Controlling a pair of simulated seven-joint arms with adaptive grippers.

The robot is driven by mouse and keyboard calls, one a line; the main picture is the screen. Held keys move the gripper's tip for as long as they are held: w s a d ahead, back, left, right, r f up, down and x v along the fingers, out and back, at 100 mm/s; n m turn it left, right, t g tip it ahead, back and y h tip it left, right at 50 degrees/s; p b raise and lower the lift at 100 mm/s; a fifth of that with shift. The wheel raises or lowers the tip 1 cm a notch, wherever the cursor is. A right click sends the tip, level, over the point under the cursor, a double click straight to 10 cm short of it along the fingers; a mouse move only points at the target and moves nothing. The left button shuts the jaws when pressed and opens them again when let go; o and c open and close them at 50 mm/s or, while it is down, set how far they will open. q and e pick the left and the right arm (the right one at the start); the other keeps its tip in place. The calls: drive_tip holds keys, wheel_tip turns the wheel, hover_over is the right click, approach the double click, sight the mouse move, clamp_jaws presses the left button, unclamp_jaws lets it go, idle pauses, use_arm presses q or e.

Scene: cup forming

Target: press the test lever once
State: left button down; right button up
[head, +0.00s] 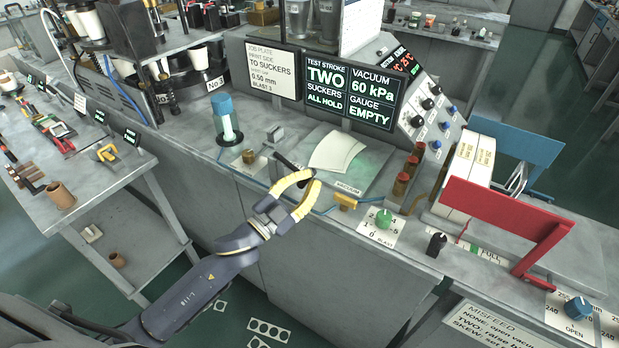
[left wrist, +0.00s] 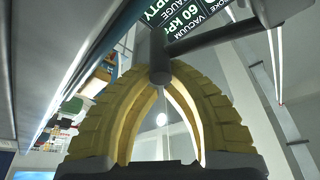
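The test lever (head: 287,162) appears to be the dark bar at the front of the grey machine, left of the vacuum plate. My left gripper (head: 316,179) has yellow fingers and is right at the lever's end. In the left wrist view, a grey cylindrical handle (left wrist: 157,56) on a dark bar crosses in front of the fingertips (left wrist: 163,75). The fingertips are drawn together; the handle hides where they meet, and I cannot tell whether they touch it. A screen (head: 325,85) reads test stroke, two suckers, all hold. My right gripper is not in view.
Pale sheets (head: 337,151) lie on the vacuum plate. A green knob (head: 383,218), a black knob (head: 436,244) and a red frame (head: 505,213) are to the right. The second screen reads vacuum 60 kPa, gauge empty.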

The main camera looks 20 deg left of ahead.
use_arm(q)
drive_tip(key=shift+d+r, duration=0.25)
drive_tip(key=shift+r, duration=0.15)
drive_tip(key=s+a, duration=0.2)
drive_tip(key=s, duration=0.7)
drive_tip(key=shift+a, duration=0.4)
drive_tip(key=shift+s+f, duration=0.1)
idle(0.5)
